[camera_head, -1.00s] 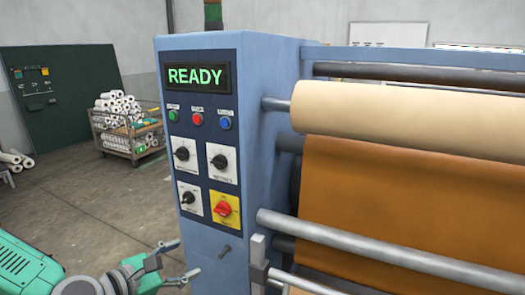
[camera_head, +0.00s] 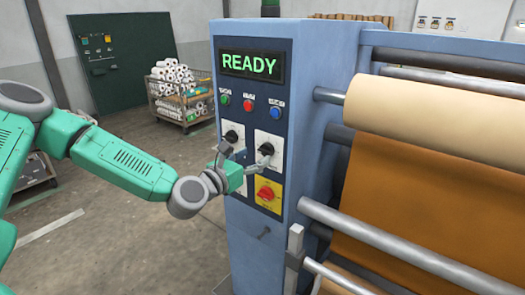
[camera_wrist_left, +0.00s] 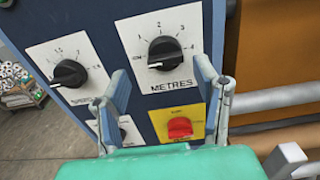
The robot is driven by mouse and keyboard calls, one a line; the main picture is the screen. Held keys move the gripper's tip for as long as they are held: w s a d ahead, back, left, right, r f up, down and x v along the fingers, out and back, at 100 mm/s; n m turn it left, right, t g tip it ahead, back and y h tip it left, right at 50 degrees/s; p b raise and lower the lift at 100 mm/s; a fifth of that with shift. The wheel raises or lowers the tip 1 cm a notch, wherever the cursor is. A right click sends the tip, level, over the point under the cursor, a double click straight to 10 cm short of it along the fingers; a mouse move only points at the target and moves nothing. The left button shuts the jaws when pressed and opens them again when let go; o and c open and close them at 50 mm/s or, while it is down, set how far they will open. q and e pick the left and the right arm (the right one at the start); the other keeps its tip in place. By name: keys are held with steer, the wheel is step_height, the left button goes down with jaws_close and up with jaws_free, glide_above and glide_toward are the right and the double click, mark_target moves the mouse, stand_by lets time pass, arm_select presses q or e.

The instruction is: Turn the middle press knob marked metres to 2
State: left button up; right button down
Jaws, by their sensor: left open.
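The metres knob (camera_wrist_left: 168,54) is a black knob on a white plate lettered METRES in the left wrist view. Its pointer appears to be towards the lower-left mark; the scale is too small to read fully. In the head view this knob (camera_head: 267,148) is the right one of the upper pair, partly behind a finger. My left gripper (camera_head: 248,156) is open in front of the panel. In the left wrist view the gripper's fingers (camera_wrist_left: 162,85) stand apart, below and to either side of the knob, apparently not touching it. My right gripper is not in view.
The speed knob (camera_wrist_left: 69,73) is left of the metres knob. A red switch on a yellow plate (camera_head: 268,194) sits below. Green, red and blue buttons line the top, under a READY display (camera_head: 249,65). Rollers with brown sheet (camera_head: 410,185) are to the right.

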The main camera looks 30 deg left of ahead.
mark_target(262, 153)
arm_select(q)
steer(key=w, duration=0.2)
steer(key=shift+w+d+r, duration=0.1)
steer(key=shift+w+d, duration=0.2)
steer(key=shift+d, duration=0.05)
steer(key=shift+w+d, duration=0.25)
steer(key=shift+w, duration=0.35)
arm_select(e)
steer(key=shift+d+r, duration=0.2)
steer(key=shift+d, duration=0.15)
arm_select(q)
steer(key=shift+a, duration=0.1)
steer(key=shift+a, duration=0.1)
steer(key=c, duration=1.2)
steer(key=shift+o, duration=0.2)
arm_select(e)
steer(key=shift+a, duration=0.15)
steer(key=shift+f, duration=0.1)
